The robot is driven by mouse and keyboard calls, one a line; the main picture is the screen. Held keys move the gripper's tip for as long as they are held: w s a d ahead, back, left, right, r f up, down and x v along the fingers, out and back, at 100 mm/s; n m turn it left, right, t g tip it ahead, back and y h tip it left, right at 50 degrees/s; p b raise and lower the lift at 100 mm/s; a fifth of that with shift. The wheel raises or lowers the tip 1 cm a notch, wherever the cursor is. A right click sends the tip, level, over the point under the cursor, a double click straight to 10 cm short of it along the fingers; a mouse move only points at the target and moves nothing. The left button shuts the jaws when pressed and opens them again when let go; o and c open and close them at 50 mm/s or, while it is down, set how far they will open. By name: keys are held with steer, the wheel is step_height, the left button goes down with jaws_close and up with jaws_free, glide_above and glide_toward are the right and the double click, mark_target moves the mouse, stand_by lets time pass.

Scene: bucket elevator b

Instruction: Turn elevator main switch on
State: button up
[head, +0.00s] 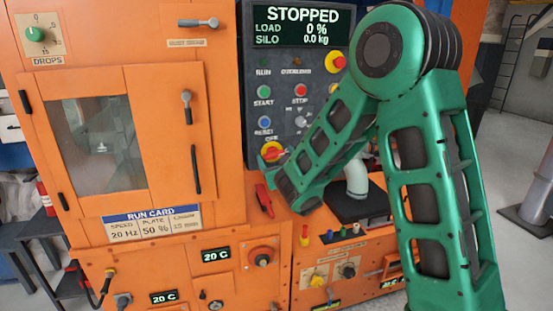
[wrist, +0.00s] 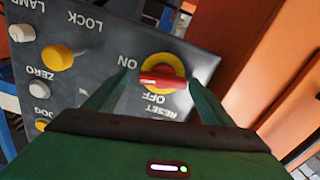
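The main switch (wrist: 163,71) is a yellow disc with a red handle on a dark panel. In the wrist view its labels are upside down, with ON to its left and OFF below. The red handle lies roughly level across the disc; I cannot tell its exact setting. My gripper (wrist: 161,84) is open, with one green finger on each side of the handle; I cannot tell whether they touch it. In the head view the switch (head: 271,151) shows at the panel's lower left, close to the end of my arm, which hides part of the panel.
The panel's display (head: 295,26) reads STOPPED, load 0 %. Close by are a green start button (head: 264,91), a red stop button (head: 299,91) and a blue reset button (head: 264,122). A red lever (head: 264,200) sits below the panel. An orange cabinet door (head: 97,140) is at left.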

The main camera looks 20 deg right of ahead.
steer(key=shift+a, duration=0.2)
steer(key=c, duration=1)
steer(key=shift+m, duration=1.2)
steer(key=o, duration=1.1)
